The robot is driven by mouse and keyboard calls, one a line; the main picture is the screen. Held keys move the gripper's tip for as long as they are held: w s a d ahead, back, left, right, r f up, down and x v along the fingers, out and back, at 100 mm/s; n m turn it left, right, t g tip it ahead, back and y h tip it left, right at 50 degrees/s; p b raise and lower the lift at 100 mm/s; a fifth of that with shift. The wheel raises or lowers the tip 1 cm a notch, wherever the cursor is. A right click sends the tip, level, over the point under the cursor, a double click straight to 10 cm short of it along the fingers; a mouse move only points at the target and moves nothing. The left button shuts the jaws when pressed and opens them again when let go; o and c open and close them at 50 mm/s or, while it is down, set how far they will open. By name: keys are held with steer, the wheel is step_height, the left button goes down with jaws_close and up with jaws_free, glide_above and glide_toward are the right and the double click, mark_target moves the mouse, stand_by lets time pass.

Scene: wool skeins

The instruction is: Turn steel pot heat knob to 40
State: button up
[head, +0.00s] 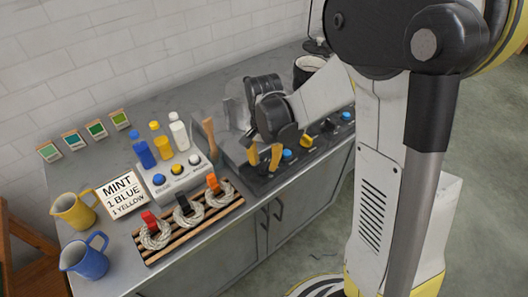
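My gripper (264,156) hangs below my dark wrist over the front of the counter. Two mustard-yellow upright pieces there look like its fingertips, with a gap between them. They stand at the black control strip, just left of a blue button (287,154). No knob shows clearly between them. Another yellow knob (306,141) sits on the strip to the right, with a second blue button (346,116) beyond it. A dark pot with a pale rim (307,66) stands at the back right. My arm covers the area behind the strip, and no steel pot shows clearly. Number marks are unreadable.
A wooden rack (190,226) with wool skeins lies front left. Dye bottles (161,143) stand behind a button box (176,180). A sign (122,195), yellow jug (73,210) and blue jug (85,257) are further left. A wooden handle (209,137) rises left of my gripper.

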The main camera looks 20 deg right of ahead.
mark_target(264, 163)
step_height(264, 163, up, 11)
stand_by(0.3)
steer(key=shift+s+r, duration=0.1)
steer(key=s+r+n+t, duration=0.5)
steer(key=s+n+t, duration=0.2)
steer(key=s, duration=0.5)
steer(key=shift+s+n, duration=0.35)
steer(key=shift+n, duration=0.35)
